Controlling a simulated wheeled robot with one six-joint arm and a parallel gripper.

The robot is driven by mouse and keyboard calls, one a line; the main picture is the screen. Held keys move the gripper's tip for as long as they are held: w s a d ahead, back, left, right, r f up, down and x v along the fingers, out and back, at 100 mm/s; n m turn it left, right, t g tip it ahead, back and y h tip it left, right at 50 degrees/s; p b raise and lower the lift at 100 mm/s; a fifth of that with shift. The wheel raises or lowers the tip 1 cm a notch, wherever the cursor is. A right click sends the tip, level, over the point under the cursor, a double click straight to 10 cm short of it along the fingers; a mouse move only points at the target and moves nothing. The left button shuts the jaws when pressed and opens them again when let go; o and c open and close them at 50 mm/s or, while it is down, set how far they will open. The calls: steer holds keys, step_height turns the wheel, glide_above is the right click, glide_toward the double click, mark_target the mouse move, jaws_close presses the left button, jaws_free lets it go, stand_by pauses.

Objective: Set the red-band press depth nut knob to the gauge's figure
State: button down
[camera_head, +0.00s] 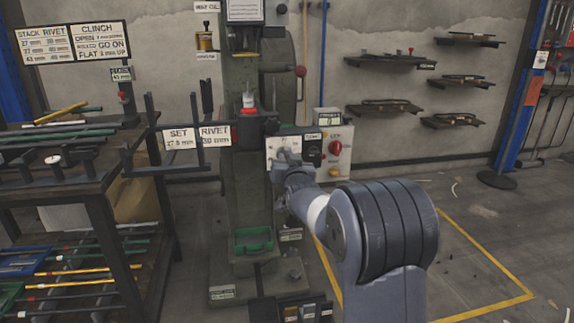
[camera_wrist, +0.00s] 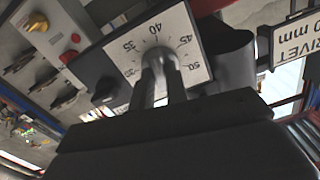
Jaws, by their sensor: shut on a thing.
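The depth nut knob (camera_wrist: 158,54) sits at the middle of a white dial plate (camera_wrist: 190,43) in the wrist view, with 35, 40, 45 and 50 readable around it. My gripper (camera_wrist: 161,76) is shut on the knob, one finger at each side. The fingers hide part of the knob, and I cannot tell which figure it points to. In the head view my gripper (camera_head: 287,157) is at the dial plate (camera_head: 272,146), on the right of the press (camera_head: 246,190). A red band (camera_head: 249,111) shows on the press. Cards read SET 27.5 mm (camera_head: 178,139) and RIVET 30 mm (camera_head: 214,136).
A grey control box (camera_head: 342,152) with a red knob (camera_head: 335,148) stands right of the dial, close to my arm. A rack of rods (camera_head: 75,190) is at the left. Wall shelves (camera_head: 390,61) hang at the back right. The yellow-marked floor (camera_head: 470,265) is mostly clear.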

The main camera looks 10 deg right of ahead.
steer(key=shift+m+b, duration=1)
steer(key=shift+m, duration=2.8)
steer(key=c, duration=1.4)
jaws_free()
steer(key=shift+s, duration=0.1)
steer(key=s+p, duration=0.2)
steer(key=s, duration=0.8)
steer(key=shift+s, duration=0.3)
